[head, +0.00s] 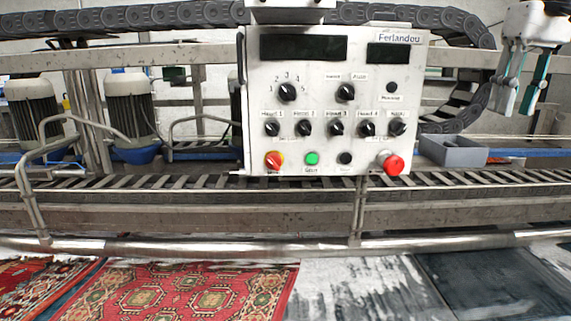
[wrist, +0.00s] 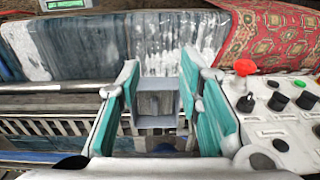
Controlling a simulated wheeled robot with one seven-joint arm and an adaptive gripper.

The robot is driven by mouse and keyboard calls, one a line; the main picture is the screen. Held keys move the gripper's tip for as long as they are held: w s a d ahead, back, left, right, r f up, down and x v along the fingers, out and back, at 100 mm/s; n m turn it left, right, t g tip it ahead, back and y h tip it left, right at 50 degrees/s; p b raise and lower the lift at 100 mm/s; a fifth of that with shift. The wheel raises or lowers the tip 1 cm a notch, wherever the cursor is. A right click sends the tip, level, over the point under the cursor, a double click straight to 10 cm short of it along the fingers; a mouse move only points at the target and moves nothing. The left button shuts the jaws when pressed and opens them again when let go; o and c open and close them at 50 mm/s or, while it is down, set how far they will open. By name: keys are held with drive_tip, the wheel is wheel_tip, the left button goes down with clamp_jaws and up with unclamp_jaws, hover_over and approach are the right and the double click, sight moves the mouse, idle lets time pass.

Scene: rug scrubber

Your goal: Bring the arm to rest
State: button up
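My gripper (head: 514,108) hangs at the upper right of the head view, fingers pointing down. It is to the right of the control panel and apart from it. In the wrist view my gripper (wrist: 160,74) has its two teal-padded fingers spread, with nothing between the pads. A grey open bin (head: 452,151) stands below and to the left of my gripper in the head view. The bin (wrist: 157,104) appears beyond the gap between the fingers in the wrist view. Most of my arm is out of view.
The white control panel (head: 325,100) has several black knobs, a green button (head: 312,158) and a red mushroom button (head: 391,164). A metal rail (head: 200,245) runs in front of wet rugs (head: 170,290). Motors (head: 130,105) and a cable chain (head: 400,18) are behind.

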drive_tip(key=s+a+f+t+b, duration=0.1)
drive_tip(key=s+a+f+b, duration=0.1)
drive_tip(key=a+f, duration=0.5)
drive_tip(key=s+a+f+t+b, duration=0.1)
drive_tip(key=s+a+f, duration=0.3)
drive_tip(key=a+f, duration=0.4)
drive_tip(key=s+a+f+t+b, duration=0.2)
drive_tip(key=s+a+f, duration=0.2)
drive_tip(key=a+f, duration=0.3)
wheel_tip(320, 180, down, 5)
drive_tip(key=shift+a+f+n+t+b, duration=0.2)
drive_tip(key=shift+n+t+b, duration=0.15)
drive_tip(key=shift+n+t, duration=0.05)
